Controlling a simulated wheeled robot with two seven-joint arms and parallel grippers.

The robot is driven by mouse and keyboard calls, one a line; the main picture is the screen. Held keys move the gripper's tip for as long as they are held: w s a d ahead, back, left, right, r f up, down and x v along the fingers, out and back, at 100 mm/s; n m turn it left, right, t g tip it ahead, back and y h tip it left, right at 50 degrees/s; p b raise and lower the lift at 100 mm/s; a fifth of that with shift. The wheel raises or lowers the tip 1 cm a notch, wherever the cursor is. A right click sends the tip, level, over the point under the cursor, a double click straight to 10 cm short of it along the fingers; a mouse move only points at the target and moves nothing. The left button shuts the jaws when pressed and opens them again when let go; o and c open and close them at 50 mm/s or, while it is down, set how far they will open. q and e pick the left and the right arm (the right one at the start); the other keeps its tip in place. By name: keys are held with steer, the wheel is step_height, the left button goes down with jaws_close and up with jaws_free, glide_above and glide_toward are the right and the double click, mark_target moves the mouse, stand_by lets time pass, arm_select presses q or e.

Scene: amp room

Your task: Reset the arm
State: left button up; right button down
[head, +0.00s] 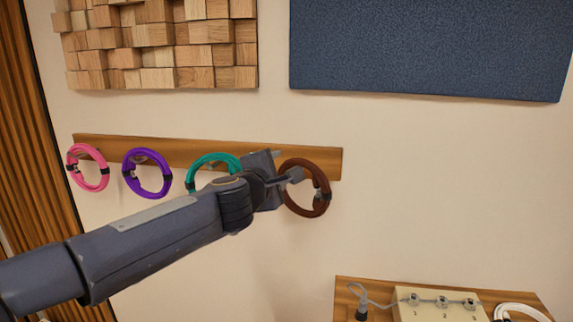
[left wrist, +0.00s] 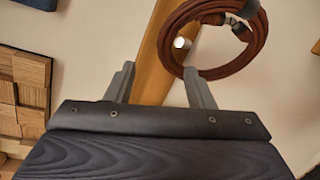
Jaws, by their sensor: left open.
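My left gripper (head: 288,165) is in front of the wooden rail on the wall, close to the brown coiled cable (head: 322,190). In the left wrist view its two fingers (left wrist: 158,78) are spread apart with nothing between them. The brown coil (left wrist: 172,65) hangs just beyond the fingertips, around a pale round peg end (left wrist: 181,42). I cannot tell whether a finger touches the coil. My left arm (head: 160,236) reaches in from the lower left and covers part of the teal coil (head: 198,166). My right gripper is not in view.
Purple (head: 128,172) and pink (head: 72,167) coils hang further left on the rail (head: 240,155). A wooden shelf (head: 350,288) at lower right holds a cream box (head: 440,310) with jacks, a grey cable (head: 372,300) and a white coil (head: 520,307). The wall below the rail is bare.

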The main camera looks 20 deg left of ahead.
arm_select(q)
steer(key=s+d+f+m+g+h+b, duration=0.1)
steer(key=s+d+f+m+g+h, duration=0.1)
steer(key=s+d+f+m+h, duration=0.35)
steer(key=s+d+f+m+g+h+b, duration=0.1)
steer(key=s+d+f+m+g+h, duration=0.15)
steer(key=s+f+m, duration=0.65)
steer(key=s+d+f+m+g+y+b, duration=0.1)
steer(key=s+f+m+g, duration=0.5)
steer(key=s+f, duration=0.8)
steer(key=s+m+y, duration=0.1)
steer(key=s, duration=0.2)
steer(key=shift+s, duration=0.15)
steer(key=shift+g, duration=0.25)
stand_by(0.4)
